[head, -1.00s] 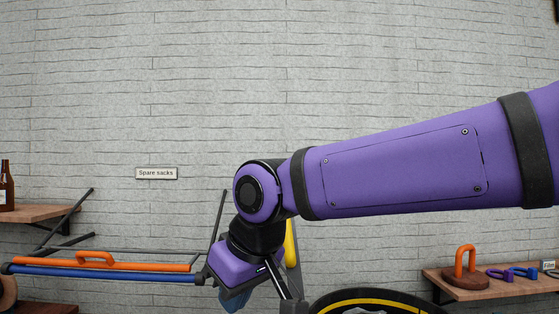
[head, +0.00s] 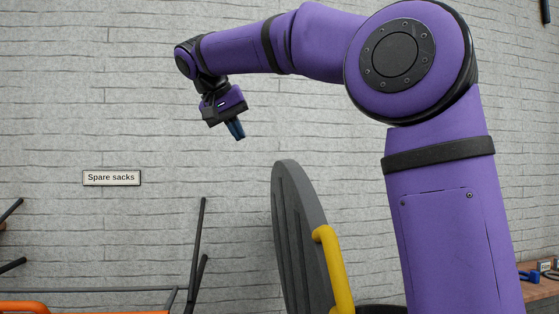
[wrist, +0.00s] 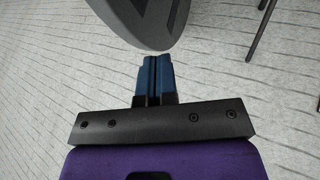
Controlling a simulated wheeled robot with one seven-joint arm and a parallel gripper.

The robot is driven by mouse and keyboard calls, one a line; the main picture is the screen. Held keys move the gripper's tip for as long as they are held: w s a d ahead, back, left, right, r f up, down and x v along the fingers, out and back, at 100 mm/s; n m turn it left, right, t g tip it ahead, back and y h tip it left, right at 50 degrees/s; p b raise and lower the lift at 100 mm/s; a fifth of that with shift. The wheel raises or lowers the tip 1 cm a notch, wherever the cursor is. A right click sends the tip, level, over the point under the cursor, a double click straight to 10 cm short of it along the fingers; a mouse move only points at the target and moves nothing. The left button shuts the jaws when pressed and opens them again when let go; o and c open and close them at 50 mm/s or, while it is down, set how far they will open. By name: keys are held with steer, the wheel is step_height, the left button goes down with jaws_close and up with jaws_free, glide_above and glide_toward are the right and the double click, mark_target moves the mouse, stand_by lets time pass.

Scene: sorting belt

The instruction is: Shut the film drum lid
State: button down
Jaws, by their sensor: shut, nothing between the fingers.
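The film drum lid (head: 300,240) is a dark grey ribbed disc standing up on edge, leaning slightly, in the lower middle of the head view. A yellow handle (head: 335,272) is on its right face. The drum under it is mostly out of frame. My gripper (head: 239,133) has blue fingers, shut and empty, above and left of the lid's top edge and apart from it. In the wrist view the blue fingers (wrist: 157,66) are together, and the rounded edge of the lid (wrist: 150,28) shows just beyond their tips; whether they touch cannot be told there.
A "Spare sacks" sign (head: 111,178) is on the pale brick wall. Dark bars (head: 198,245) rise left of the lid, with an orange part (head: 24,307) at the lower left. A shelf with blue items (head: 530,276) is at the right. Space around my gripper is clear.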

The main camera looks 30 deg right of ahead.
steer(key=w, duration=0.1)
glide_toward(279, 173)
steer(key=shift+m, duration=0.3)
steer(key=shift+x, duration=2.55)
steer(key=shift+w+f, duration=0.1)
